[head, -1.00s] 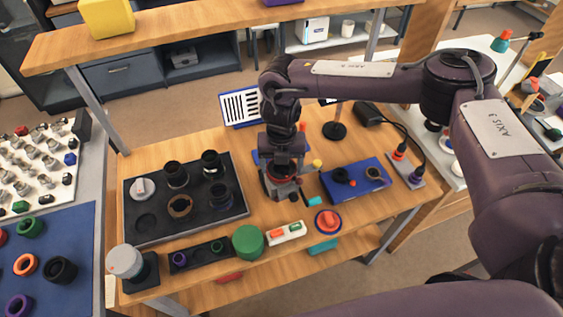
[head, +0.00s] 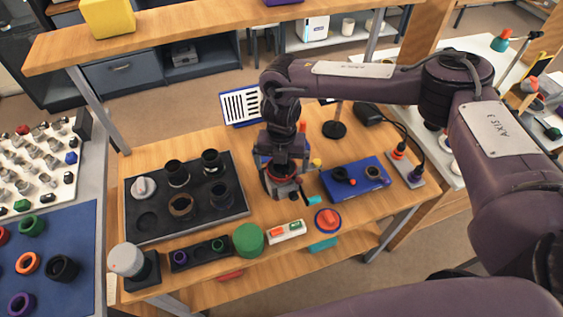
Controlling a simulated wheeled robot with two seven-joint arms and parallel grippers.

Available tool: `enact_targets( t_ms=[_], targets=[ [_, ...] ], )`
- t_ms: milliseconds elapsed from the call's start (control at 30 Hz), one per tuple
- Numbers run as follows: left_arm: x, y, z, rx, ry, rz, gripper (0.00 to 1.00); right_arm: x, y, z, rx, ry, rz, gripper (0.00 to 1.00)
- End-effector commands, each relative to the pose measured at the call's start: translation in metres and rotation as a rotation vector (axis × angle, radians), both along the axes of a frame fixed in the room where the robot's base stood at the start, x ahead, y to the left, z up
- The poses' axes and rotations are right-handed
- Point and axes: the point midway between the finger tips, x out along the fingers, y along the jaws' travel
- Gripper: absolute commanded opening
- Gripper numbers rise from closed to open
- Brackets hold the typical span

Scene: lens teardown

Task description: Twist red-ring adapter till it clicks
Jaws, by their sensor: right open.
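My right gripper (head: 284,182) points down at the middle of the wooden bench, over a grey holder. It is open. A thin red edge, likely the red-ring adapter (head: 283,178), shows just at its fingers; the gripper hides most of it, so I cannot tell whether the fingers touch it. A small teal-tipped handle (head: 311,200) sticks out beside the holder at the lower right. My left gripper is not in view.
A black tray (head: 137,233) with several dark rings lies to the left. A blue mat (head: 341,192) with black parts lies to the right. A green round lid (head: 249,239), a white switch box (head: 285,231) and a red knob (head: 328,219) line the front edge.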

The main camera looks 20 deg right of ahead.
Motion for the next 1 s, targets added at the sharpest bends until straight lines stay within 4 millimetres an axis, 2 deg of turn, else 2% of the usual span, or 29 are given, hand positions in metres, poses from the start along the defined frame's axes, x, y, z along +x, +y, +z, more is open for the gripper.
enact_targets(
  t_ms=[167,400,533,700,1000],
  targets=[
    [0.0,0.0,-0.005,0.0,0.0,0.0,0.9,0.001,0.0,0.009,0.001,-0.001,0.002,0.99],
    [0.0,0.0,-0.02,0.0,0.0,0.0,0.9,0.001,0.0,0.049,0.002,-0.004,0.001,0.99],
    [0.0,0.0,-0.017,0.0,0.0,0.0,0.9,0.001,0.0,0.069,-0.001,-0.004,0.001,0.99],
    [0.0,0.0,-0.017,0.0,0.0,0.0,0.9,0.0,0.0,0.078,0.0,-0.001,0.0,0.99],
    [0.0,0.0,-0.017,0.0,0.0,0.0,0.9,0.0,0.0,0.078,0.0,0.0,0.0,0.99]
  ],
)
